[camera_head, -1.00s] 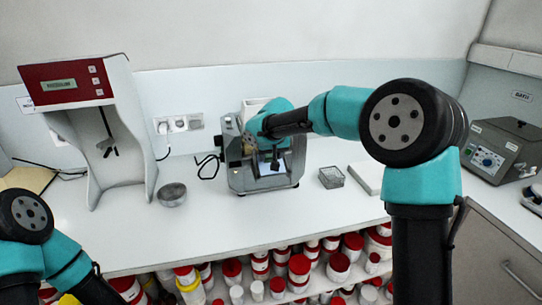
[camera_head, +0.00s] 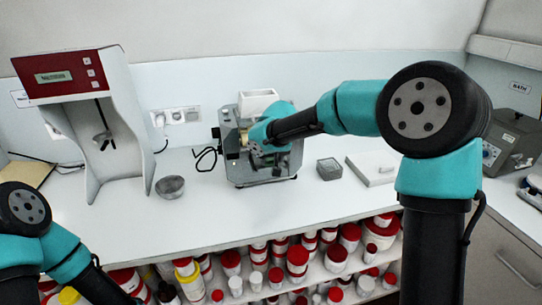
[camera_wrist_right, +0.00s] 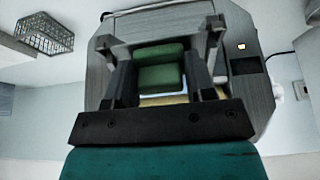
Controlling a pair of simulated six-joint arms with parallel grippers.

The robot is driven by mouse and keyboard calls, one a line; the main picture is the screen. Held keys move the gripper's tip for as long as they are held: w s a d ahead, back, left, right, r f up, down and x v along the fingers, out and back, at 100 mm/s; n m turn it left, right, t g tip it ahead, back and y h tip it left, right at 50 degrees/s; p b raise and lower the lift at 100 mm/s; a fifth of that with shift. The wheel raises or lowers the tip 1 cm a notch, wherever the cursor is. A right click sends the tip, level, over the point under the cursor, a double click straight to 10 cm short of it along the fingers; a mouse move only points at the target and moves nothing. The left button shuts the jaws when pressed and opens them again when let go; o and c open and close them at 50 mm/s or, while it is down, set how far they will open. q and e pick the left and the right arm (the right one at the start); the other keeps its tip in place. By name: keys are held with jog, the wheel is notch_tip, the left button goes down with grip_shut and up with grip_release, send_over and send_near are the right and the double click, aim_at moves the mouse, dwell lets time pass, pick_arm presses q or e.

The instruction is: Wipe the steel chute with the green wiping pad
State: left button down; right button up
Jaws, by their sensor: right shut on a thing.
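The steel mill (camera_head: 232,160) stands on the white counter, with my right arm reaching in from the right in front of it. My right gripper (camera_wrist_right: 160,52) is shut on the green wiping pad (camera_wrist_right: 160,76), which shows between its fingers in the right wrist view. The mill's grey steel body (camera_wrist_right: 245,92) is close behind the pad. I cannot make out the chute clearly; the pad and gripper cover that area, so contact cannot be told. In the head view my right wrist hides the pad. My left arm is at the lower left, its gripper out of view.
A wire basket (camera_head: 328,169) and a flat white box (camera_head: 372,168) are right of the mill. A metal bowl (camera_head: 170,187) and a red-topped device (camera_head: 65,76) are left. Red-lidded jars (camera_head: 297,259) fill the shelf below. The counter's front is clear.

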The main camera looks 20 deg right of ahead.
notch_tip(320, 180, up, 8)
jog(key=s, duration=0.1)
jog(key=shift+f, duration=0.15)
dwell(0.7)
jog(key=shift+s, duration=0.1)
dwell(0.3)
